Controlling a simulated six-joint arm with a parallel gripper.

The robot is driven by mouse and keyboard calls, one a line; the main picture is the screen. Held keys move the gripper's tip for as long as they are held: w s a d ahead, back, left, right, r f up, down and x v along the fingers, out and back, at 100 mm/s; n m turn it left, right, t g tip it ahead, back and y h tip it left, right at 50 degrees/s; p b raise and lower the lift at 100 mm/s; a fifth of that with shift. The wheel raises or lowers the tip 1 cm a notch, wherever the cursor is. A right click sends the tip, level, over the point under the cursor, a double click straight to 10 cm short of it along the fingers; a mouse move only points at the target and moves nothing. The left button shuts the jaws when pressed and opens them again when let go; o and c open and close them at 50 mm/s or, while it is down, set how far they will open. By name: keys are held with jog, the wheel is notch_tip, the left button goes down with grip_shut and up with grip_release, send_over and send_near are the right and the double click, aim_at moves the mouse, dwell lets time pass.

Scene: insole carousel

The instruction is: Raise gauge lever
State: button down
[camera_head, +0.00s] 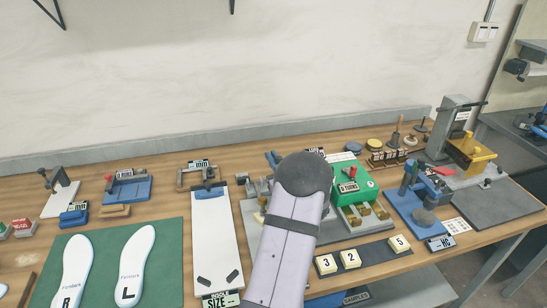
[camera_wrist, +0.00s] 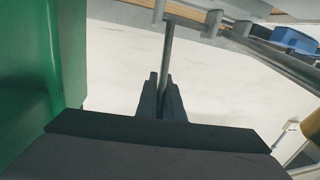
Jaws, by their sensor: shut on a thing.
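The gauge lever (camera_wrist: 168,50) shows in the wrist view as a thin grey metal rod running up from between my fingers. My gripper (camera_wrist: 162,95) is shut on it, with one dark finger on each side. The rod's upper end meets a pale fixture at the top of the picture. In the head view my gripper and the lever are hidden behind my own arm.
A green box (camera_head: 348,181) with a red knob stands right of my arm, and its green side (camera_wrist: 38,75) is close on the left in the wrist view. Number tiles (camera_head: 350,258) lie in front. A white sizing board (camera_head: 214,240) lies to the left.

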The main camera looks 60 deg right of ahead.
jog(key=shift+w+d+r+y, duration=0.3)
jog(key=shift+w+d+r, duration=0.1)
jog(key=shift+w+d, duration=0.35)
jog(key=shift+g+p, duration=0.3)
jog(key=c, duration=1.8)
grip_release()
jog(key=shift+f, duration=0.3)
notch_tip(320, 180, up, 10)
jog(key=shift+r+b, duration=0.1)
jog(key=shift+b, duration=0.55)
